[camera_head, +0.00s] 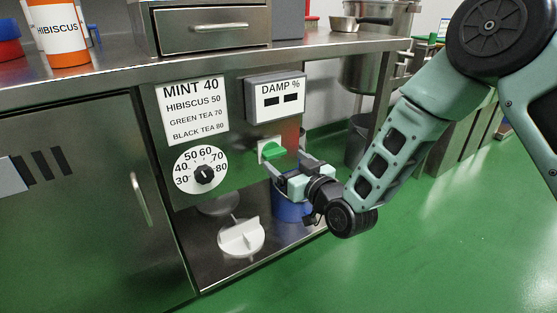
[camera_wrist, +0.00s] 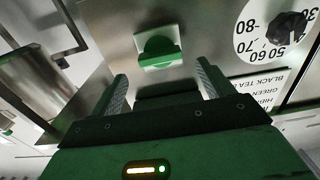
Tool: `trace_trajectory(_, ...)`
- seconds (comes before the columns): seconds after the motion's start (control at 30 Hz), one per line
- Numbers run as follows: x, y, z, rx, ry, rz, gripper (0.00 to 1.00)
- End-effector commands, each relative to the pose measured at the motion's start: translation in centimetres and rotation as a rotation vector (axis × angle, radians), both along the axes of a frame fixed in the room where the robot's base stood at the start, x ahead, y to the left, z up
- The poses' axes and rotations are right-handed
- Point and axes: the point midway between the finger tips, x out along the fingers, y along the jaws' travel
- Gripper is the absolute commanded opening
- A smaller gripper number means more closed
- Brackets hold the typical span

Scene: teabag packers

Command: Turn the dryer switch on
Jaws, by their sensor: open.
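The dryer switch (camera_head: 273,150) is a green rocker or knob on a white plate, set on the steel front panel under the damp display. In the wrist view the green switch (camera_wrist: 158,50) shows ahead of my gripper, near the middle of the picture and between the lines of the two fingers. My gripper (camera_head: 287,170) is open and empty, close in front of the panel and just below and right of the switch. In the wrist view the open fingers (camera_wrist: 160,82) stand apart on either side, short of the switch. I cannot tell whether they touch the panel.
A temperature dial (camera_head: 204,174) with a black knob is left of the switch. Above are a sign (camera_head: 193,109) and a damp display (camera_head: 277,97). On the low shelf sit a white part (camera_head: 241,237) and a blue container (camera_head: 291,208).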

Motion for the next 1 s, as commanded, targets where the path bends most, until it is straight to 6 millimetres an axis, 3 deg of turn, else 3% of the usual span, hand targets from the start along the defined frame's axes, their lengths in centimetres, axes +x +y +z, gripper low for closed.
trace_trajectory(0.1, 1.7, 1.2, -0.2, 0.002, -0.001, 0.001, 0.8)
trace_trajectory(0.3, 3.3, 2.3, -0.1, -0.001, 0.001, 0.001, 0.8)
trace_trajectory(0.67, 3.7, 2.6, 0.0, -0.001, 0.001, 0.001, 0.8)
trace_trajectory(0.83, 3.7, 2.6, 0.0, -0.001, 0.001, 0.001, 0.35)
trace_trajectory(1.0, 3.7, 2.5, 0.0, 0.001, 0.002, 0.0, 0.35)
